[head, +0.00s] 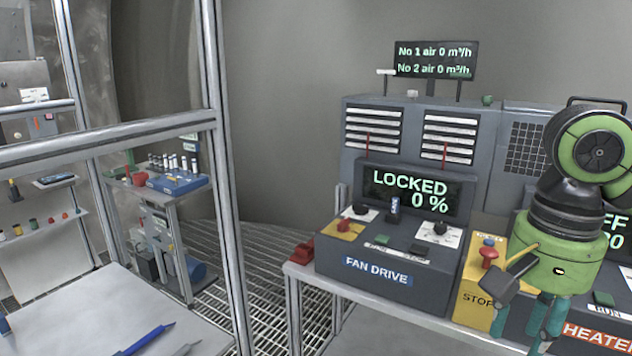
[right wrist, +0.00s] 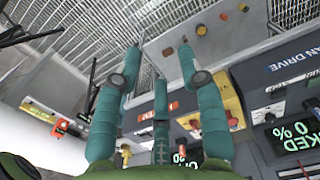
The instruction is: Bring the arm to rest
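My right arm (head: 590,150), green and black, comes down at the right of the head view. Its gripper (head: 545,318) has teal fingers and hangs in front of the yellow stop box and the heater panel. In the right wrist view the teal fingers of this gripper (right wrist: 159,62) stand apart with nothing between them. Whether the fingertips touch any panel cannot be told. My left gripper is not in view.
The fan drive console (head: 378,268) reads LOCKED 0 %. The yellow stop box (head: 471,300) with a red button (head: 490,254) stands close to my right gripper. The heater panel (head: 600,325) is partly hidden by my arm. A metal frame post (head: 222,180) stands left.

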